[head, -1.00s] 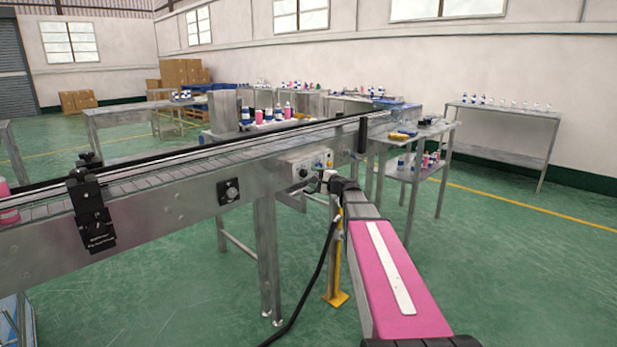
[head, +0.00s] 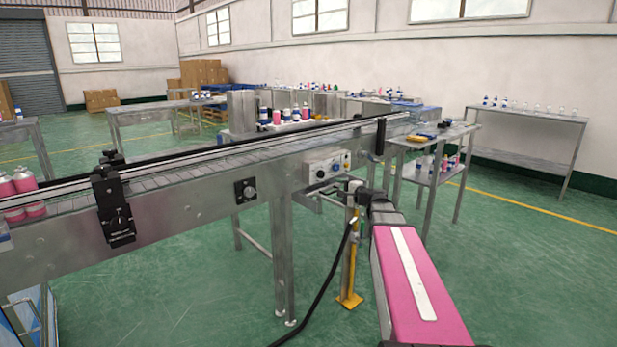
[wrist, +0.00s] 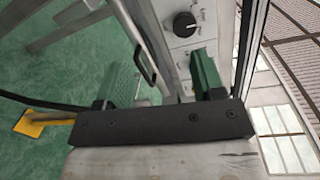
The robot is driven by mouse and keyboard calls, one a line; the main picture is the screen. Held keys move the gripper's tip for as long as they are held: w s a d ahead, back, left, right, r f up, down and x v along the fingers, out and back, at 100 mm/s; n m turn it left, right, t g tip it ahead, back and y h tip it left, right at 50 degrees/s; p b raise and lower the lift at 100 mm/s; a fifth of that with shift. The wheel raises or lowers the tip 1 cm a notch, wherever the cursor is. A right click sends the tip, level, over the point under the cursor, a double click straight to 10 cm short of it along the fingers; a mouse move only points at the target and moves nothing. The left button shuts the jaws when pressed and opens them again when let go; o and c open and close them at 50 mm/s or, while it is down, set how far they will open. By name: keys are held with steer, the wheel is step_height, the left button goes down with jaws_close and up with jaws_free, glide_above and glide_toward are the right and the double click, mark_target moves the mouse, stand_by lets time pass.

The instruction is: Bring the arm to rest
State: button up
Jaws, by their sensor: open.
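My gripper (wrist: 163,72) is open in the wrist view, its two green fingers apart with nothing seen between them. It faces the side of the conveyor, close to a grey control box with a black knob (wrist: 184,24). In the head view my arm (head: 423,285), pink with a white strip, reaches from the lower right toward the conveyor's control box (head: 327,168).
The metal conveyor (head: 165,222) crosses from left to back right, with pink bottles (head: 25,190) at its left end. A yellow-footed post (head: 349,300) and a black cable (head: 318,300) stand below. A side table (head: 450,130) is behind. Green floor is open at right.

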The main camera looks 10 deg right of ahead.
steer(key=s+a+f+n+g+h, duration=0.1)
steer(key=s+a+f+n+g, duration=0.25)
steer(key=s+f, duration=0.3)
steer(key=s+a+f+n+g+h, duration=0.25)
steer(key=s+a+f+g, duration=0.2)
steer(key=f, duration=0.35)
steer(key=s+d+f+n+g+h, duration=0.1)
steer(key=s+f+n+g+h, duration=0.1)
steer(key=s+f, duration=0.3)
steer(key=s+d+f+n+g+h, duration=0.1)
steer(key=s+f+n+g+h, duration=0.2)
steer(key=s+f, duration=0.3)
steer(key=s+n+h, duration=0.1)
steer(key=s, duration=0.4)
steer(key=shift+d, duration=0.35)
steer(key=shift+f+h, duration=0.1)
steer(key=shift+h, duration=0.15)
